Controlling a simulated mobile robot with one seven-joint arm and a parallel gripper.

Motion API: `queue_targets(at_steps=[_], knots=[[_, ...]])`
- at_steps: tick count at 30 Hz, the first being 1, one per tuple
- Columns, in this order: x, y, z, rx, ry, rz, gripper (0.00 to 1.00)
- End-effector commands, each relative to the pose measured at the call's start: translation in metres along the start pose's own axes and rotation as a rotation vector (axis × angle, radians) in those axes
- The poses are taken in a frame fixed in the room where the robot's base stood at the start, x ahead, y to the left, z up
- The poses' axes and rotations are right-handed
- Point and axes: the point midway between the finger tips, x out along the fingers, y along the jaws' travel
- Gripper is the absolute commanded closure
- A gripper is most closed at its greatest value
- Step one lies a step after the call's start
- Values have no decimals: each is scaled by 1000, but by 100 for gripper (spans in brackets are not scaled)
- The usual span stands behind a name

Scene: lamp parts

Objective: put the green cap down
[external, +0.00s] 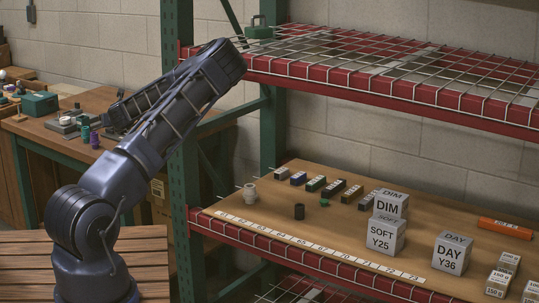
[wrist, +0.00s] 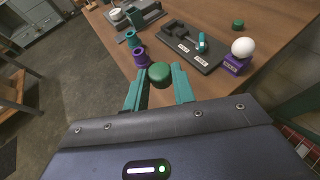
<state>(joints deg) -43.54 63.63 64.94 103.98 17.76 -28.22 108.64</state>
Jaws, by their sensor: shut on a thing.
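The green cap (wrist: 160,74) is a small round dark green piece, held between the tips of my gripper (wrist: 159,78). The two teal fingers touch its sides in the wrist view. The cap is beyond the near edge of the brown workbench (wrist: 225,85) in that view; its height above or beside the bench cannot be told. In the external view my arm reaches back toward the workbench (external: 128,98) at the left, and the held cap cannot be made out there.
Purple (wrist: 139,57) and teal (wrist: 132,38) spools stand close by the cap. A dark fixture (wrist: 178,44), a white ball (wrist: 243,47) on a purple block and another small green piece (wrist: 238,23) are farther right. The shelf (external: 285,225) holds labelled cubes.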

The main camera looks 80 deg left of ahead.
Motion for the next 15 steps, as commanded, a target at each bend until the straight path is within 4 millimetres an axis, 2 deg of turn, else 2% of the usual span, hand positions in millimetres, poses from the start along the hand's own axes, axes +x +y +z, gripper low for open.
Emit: queue_targets(at_steps=[3,9,15], knots=[[10,1,-25,2,2,1,95],[25,0,-61,1,0,0,95],[32,-1,-77,0,0,-1,95]])
